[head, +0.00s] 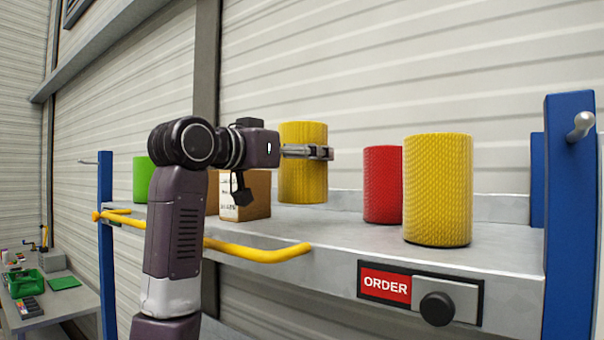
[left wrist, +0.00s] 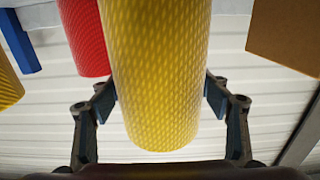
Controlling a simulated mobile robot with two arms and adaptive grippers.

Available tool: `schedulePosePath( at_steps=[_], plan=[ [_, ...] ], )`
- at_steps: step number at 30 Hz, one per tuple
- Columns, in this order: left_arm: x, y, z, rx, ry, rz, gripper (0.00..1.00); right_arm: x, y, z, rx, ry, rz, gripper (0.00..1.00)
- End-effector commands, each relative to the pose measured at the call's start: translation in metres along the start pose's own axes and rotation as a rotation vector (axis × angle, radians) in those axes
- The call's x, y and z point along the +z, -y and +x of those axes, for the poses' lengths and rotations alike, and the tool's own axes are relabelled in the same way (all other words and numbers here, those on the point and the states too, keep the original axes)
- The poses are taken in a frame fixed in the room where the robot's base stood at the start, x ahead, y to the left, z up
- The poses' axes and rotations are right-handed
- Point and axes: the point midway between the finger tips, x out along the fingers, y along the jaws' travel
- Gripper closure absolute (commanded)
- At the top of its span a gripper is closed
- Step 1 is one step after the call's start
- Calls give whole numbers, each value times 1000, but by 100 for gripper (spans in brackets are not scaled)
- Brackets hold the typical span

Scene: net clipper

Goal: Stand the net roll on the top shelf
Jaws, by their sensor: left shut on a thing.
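My left gripper (head: 318,152) reaches over the top shelf (head: 335,228) and is shut on an upright yellow net roll (head: 303,183). In the left wrist view the fingers lie on both sides of this roll (left wrist: 158,65). Its lower end is close to the shelf surface; I cannot tell whether it touches. Another yellow roll (head: 438,190) stands near the shelf's front right, with a red roll (head: 382,185) just left of it. My right gripper is not in view.
A cardboard box (head: 255,195) and a green roll (head: 143,180) stand left of the held roll. Blue posts (head: 570,220) bound the shelf. A yellow bar (head: 260,252) projects below my arm. Bare shelf shows between the held roll and the red roll.

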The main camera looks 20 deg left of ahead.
Motion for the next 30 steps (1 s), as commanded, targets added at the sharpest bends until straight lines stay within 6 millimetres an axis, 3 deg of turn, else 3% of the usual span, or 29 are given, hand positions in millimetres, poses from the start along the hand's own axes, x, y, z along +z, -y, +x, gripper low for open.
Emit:
schedulePosePath(
  at_steps=[10,24,25,30],
  plan=[
    [31,-1,0,1,-3,1,67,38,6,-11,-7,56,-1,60],
    [42,0,-1,0,-4,1,67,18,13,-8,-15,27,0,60],
    [44,0,0,0,0,0,29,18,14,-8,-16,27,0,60],
    [43,0,0,1,0,0,13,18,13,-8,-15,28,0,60]
  ],
)
